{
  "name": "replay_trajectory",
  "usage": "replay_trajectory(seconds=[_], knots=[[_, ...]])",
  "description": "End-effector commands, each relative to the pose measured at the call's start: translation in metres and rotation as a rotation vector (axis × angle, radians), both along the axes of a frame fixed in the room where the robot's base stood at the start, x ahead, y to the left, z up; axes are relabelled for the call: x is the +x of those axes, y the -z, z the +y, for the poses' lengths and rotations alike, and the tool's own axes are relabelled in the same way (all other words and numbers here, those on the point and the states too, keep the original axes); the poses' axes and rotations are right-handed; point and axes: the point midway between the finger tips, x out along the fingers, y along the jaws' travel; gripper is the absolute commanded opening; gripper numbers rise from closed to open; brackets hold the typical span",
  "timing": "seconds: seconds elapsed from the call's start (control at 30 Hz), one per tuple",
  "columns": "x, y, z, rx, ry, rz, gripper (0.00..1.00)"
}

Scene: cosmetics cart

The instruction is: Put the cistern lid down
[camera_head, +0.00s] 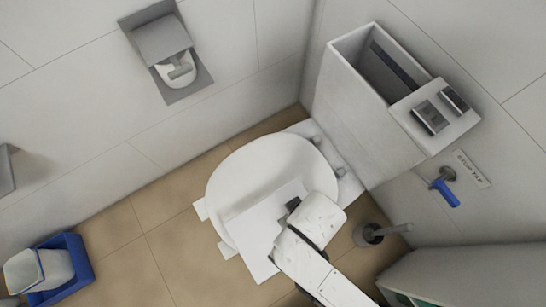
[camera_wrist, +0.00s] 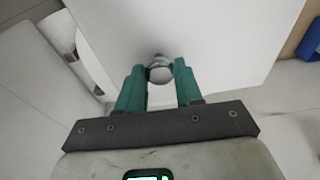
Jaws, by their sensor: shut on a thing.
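The cistern lid (camera_head: 252,232) is a flat white rectangular panel over the closed toilet seat (camera_head: 240,170), tilted in the head view. In the wrist view the lid (camera_wrist: 215,35) fills the upper middle, with a round metal knob (camera_wrist: 160,73) on it. My gripper (camera_wrist: 160,75) has its two green fingers shut on this knob. In the head view my gripper (camera_head: 292,206) is at the lid's upper right edge, its fingers mostly hidden by my wrist. Whether the lid touches the seat cannot be told. The cistern (camera_head: 362,115) stands open-topped at upper right.
A blue-handled tap (camera_head: 446,190) is on the wall. A toilet brush (camera_head: 370,234) stands right of the toilet. A blue tray (camera_head: 78,270) with a white bin is at lower left. Tiled floor (camera_head: 165,225) between is clear.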

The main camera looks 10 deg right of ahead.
Motion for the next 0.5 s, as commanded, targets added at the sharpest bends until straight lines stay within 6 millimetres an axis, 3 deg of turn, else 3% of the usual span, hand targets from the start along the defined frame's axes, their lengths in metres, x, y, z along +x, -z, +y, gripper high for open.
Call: replay_trajectory(seconds=[0.43, 0.5], knots=[[0.085, 0.036, 0.019, 0.004, 0.002, -0.006, 0.0], [0.092, 0.05, 0.02, 0.001, 0.0, -0.003, 0.0]])
